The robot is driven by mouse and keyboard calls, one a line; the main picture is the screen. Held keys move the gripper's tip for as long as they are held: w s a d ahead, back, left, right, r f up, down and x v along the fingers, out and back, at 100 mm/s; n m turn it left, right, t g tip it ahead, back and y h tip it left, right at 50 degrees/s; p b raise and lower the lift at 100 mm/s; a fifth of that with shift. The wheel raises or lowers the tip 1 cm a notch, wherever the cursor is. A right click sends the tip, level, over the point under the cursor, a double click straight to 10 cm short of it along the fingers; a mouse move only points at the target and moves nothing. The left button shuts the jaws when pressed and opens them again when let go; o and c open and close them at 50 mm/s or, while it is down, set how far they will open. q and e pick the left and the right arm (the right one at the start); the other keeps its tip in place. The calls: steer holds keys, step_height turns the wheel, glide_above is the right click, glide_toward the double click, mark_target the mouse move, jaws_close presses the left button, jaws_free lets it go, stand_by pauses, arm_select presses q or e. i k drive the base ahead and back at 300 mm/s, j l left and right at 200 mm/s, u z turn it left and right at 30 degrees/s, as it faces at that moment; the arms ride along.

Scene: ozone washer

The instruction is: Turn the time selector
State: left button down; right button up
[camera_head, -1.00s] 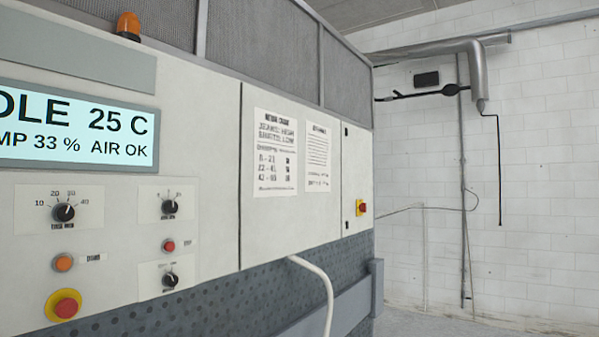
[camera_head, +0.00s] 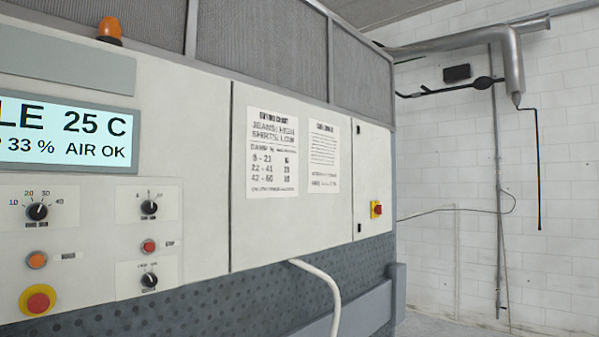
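The time selector appears to be the black rotary knob (camera_head: 37,211) at the left of the panel, with a scale marked 10, 20, 30 and 40 around it; its small label is too blurred to read surely. Its pointer seems to lean up and to the right, near the 30 mark. Two more black knobs sit to its right, an upper one (camera_head: 149,207) and a lower one (camera_head: 149,280). Neither of my grippers is in view, and nothing touches the knobs.
A display (camera_head: 65,137) above the knobs reads 25 C, 33 % and AIR OK. An orange button (camera_head: 37,260), a red button (camera_head: 149,246) and a red emergency button (camera_head: 38,301) are nearby. A white hose (camera_head: 325,285) hangs in front. Charts (camera_head: 272,152) are on the door.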

mark_target(36, 212)
steer(key=j+u, duration=0.2)
steer(key=j, duration=0.45)
steer(key=j+u, duration=0.2)
steer(key=j, duration=0.45)
steer(key=i+j+u, duration=0.2)
steer(key=j, duration=0.4)
